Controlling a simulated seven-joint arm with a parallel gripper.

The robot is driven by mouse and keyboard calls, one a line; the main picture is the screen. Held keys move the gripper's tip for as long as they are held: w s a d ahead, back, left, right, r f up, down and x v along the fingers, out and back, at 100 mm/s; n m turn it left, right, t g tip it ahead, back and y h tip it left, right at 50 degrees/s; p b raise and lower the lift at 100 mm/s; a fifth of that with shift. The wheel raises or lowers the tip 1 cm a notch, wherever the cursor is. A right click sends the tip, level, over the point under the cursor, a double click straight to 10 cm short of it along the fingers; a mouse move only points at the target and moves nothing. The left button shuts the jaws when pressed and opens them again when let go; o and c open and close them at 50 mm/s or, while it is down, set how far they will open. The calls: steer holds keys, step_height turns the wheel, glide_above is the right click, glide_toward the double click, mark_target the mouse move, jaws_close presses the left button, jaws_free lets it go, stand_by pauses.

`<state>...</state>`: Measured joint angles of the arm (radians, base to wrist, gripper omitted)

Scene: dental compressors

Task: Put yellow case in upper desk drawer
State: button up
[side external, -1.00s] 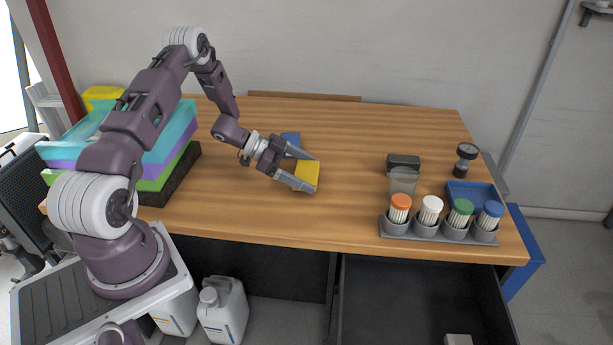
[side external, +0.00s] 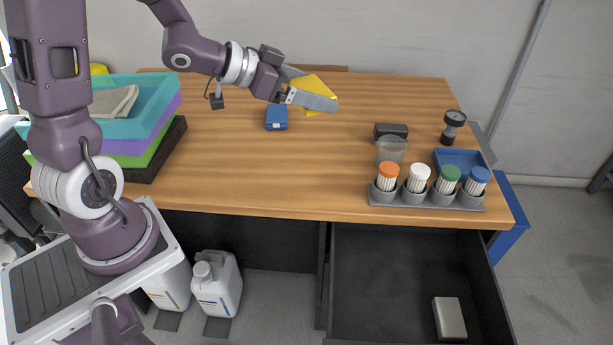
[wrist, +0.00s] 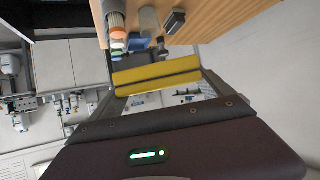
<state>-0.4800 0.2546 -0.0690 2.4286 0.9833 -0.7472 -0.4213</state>
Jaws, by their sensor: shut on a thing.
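A yellow case (side external: 313,87) is held between the fingers of my gripper (side external: 312,93), above the back middle of the wooden desk in the side external view. In the wrist view the yellow case (wrist: 157,79) spans the gap between the fingers of my gripper (wrist: 158,86). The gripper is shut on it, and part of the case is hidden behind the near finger. The upper desk drawer (side external: 385,285) is pulled open below the desk's right front. A light grey box (side external: 449,318) lies in its right part; the left of the drawer floor is bare.
A blue case (side external: 277,118) lies on the desk. A grey rack (side external: 427,199) with several capped containers stands at the front right edge above the drawer, with a clear cup (side external: 391,150), a dark box (side external: 391,131) and a blue tray (side external: 459,158) behind. Stacked coloured trays (side external: 150,110) stand left.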

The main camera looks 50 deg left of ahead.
steer(key=shift+a, duration=0.1)
steer(key=w+a+f+n+y, duration=0.1)
steer(key=w+a+f+n, duration=0.15)
steer(key=a+f, duration=0.3)
steer(key=y, duration=0.2)
glide_above(299, 139)
steer(key=s, duration=0.5)
step_height(299, 139, down, 7)
steer(key=shift+n+t+y, duration=0.3)
steer(key=shift+n, duration=0.15)
step_height(299, 139, down, 10)
steer(key=shift+a+f, duration=0.1)
steer(key=shift+f, duration=0.1)
